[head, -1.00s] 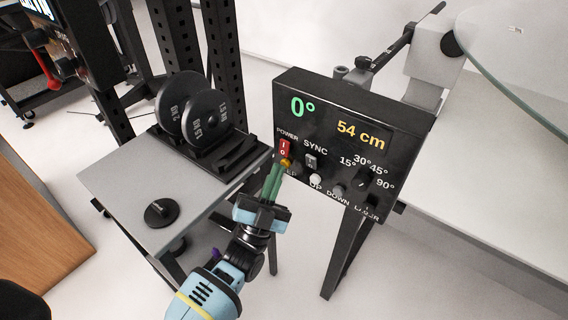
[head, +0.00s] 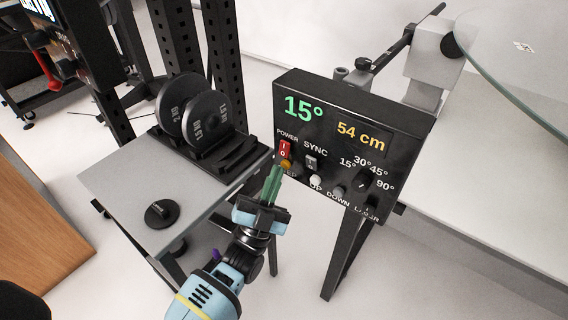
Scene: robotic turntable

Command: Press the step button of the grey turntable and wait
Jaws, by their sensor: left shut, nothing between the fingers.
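The black control box (head: 318,101) reads 15° in green and 54 cm in yellow. The step button (head: 285,163) is a small orange-yellow knob below the red power switch (head: 284,149); its label is partly hidden by my fingers. My left gripper (head: 273,171) is shut and empty, with its green fingertips just in front of and below the button; I cannot tell whether they touch it. The turntable (head: 524,62) shows as a round glass-like plate at the upper right, with a small marked tag on it. My right gripper is not in view.
A grey side table (head: 119,183) at left holds a rack with dark weight plates (head: 205,119) and a black disc (head: 161,213). A grey stand with a bar (head: 425,67) is behind the box. Floor in front is clear.

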